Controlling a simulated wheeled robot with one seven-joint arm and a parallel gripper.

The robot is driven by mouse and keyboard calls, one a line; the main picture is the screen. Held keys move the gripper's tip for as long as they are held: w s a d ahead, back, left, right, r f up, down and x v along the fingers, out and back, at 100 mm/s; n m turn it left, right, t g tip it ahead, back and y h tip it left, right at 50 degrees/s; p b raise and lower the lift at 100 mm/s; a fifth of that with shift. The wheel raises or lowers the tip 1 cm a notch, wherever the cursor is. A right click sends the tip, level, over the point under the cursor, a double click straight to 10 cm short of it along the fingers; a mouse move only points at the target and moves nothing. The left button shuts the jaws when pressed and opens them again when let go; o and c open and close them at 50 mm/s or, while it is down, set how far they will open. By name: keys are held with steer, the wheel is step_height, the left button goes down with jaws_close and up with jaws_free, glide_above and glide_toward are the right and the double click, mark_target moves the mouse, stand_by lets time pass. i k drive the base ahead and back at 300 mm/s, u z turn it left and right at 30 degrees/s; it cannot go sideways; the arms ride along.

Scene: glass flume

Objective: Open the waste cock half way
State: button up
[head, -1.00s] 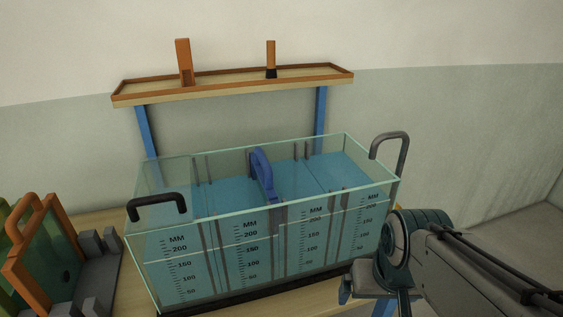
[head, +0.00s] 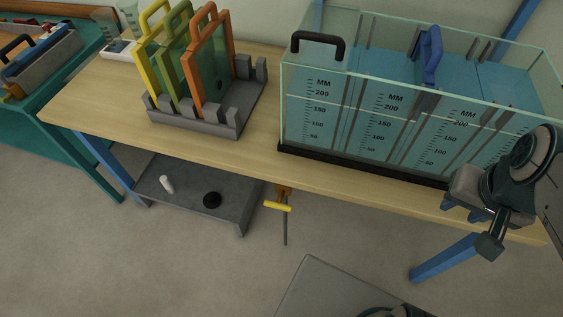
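The waste cock (head: 284,191) hangs under the front edge of the bench, below the left end of the flume. It has an orange-brown body, a yellow lever (head: 278,206) lying crosswise, and a thin grey pipe pointing down. My gripper (head: 464,209) is at the right, in front of the flume's lower right part and the bench edge. Its two blue fingers are apart with nothing seen between them. It is well to the right of the cock and not touching it. The glass flume (head: 365,172) holds blue water behind several gates.
A grey rack (head: 222,128) with yellow, green and orange framed gates stands left of the flume. Below is a grey low shelf (head: 222,187) with a white cylinder and a black round piece. A teal bench (head: 60,150) is at far left. Floor before the cock looks clear.

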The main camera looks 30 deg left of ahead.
mark_target(278, 204)
steer(key=u, duration=0.25)
steer(key=k, duration=0.45)
steer(key=u, duration=1.2)
steer(key=i, duration=0.5)
steer(key=u, duration=0.75)
steer(key=k, duration=0.55)
steer(key=u, duration=0.45)
